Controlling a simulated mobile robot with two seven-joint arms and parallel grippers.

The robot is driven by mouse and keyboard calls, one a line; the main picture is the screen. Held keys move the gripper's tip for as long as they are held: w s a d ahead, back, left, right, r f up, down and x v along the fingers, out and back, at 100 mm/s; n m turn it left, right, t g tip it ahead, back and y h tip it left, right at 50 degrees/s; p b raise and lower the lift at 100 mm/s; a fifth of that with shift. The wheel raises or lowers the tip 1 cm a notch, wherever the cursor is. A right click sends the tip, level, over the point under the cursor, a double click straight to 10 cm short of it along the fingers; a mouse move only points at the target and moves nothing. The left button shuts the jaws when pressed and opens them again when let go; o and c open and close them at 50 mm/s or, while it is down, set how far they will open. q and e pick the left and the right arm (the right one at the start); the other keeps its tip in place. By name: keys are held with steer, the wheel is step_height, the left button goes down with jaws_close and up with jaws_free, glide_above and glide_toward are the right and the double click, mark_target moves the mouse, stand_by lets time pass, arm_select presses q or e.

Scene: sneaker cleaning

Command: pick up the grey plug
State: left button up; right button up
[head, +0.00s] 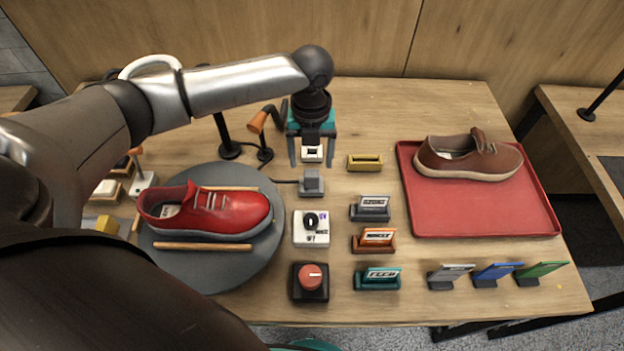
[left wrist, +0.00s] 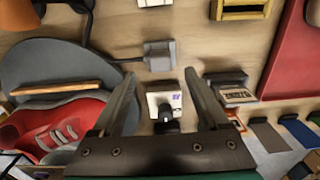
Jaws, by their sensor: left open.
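The grey plug (head: 312,183) is a small block lying on the wooden table, with a dark cable running left from it towards the round grey turntable. It also shows in the left wrist view (left wrist: 158,55), a little beyond the two fingertips in the picture. My left gripper (head: 311,161) is open and empty, pointing down above the table. In the head view its fingers appear just behind the plug, on either side of a white socket-like block (head: 312,153). The plug is not between the fingers in either view. My right gripper does not show.
A red sneaker (head: 212,211) lies on the turntable (head: 207,274) at left. A white dial switch (head: 311,228) and a red knob (head: 310,281) stand in front of the plug. Label holders (head: 370,208) and a yellow block (head: 364,162) are right. A red tray (head: 482,218) holds a brown shoe (head: 467,158).

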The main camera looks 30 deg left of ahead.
mark_target(311, 173)
arm_select(q)
step_height(311, 173, down, 6)
steer(key=shift+f+b, duration=0.25)
steer(key=shift+b, duration=0.15)
jaws_close()
stand_by(0.6)
